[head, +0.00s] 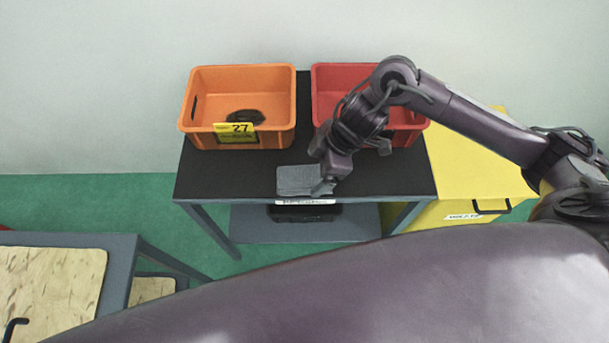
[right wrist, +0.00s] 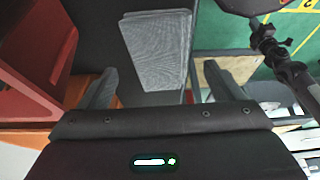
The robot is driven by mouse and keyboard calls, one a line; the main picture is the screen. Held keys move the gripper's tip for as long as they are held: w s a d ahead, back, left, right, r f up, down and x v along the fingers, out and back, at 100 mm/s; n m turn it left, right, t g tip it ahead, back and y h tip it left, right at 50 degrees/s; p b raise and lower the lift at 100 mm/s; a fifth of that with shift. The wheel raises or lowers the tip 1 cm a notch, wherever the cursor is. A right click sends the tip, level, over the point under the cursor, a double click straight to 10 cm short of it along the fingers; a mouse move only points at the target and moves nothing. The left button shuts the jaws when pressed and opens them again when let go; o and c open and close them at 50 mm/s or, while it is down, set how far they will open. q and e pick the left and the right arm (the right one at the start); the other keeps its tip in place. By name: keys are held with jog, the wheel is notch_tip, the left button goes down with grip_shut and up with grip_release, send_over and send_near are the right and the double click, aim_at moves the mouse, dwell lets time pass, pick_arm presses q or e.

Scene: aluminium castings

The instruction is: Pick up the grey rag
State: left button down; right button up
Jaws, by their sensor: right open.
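The grey rag (head: 300,180) lies folded flat on the black tabletop near its front edge. It also shows in the right wrist view (right wrist: 157,50), ahead of the fingers. My right gripper (head: 322,187) is at the rag's right side in the head view, its fingertips close to it; I cannot tell whether they touch it. In the right wrist view my right gripper (right wrist: 165,80) is open, with its two fingers spread and the rag beyond the gap between them. My left gripper does not show.
An orange bin (head: 240,103) with a yellow label and a dark item inside stands at the back left of the black table (head: 225,175). A red bin (head: 335,85) stands behind my right arm. A yellow cabinet (head: 465,165) is at the right.

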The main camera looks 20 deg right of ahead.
aim_at(308, 176)
jog(key=x, duration=0.3)
jog(key=shift+d, duration=0.1)
jog(key=shift+f, duration=0.35)
jog(key=c, duration=1.1)
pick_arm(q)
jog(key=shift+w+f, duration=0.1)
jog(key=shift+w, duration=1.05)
pick_arm(e)
jog(key=shift+o, duration=0.2)
jog(key=shift+r, duration=0.1)
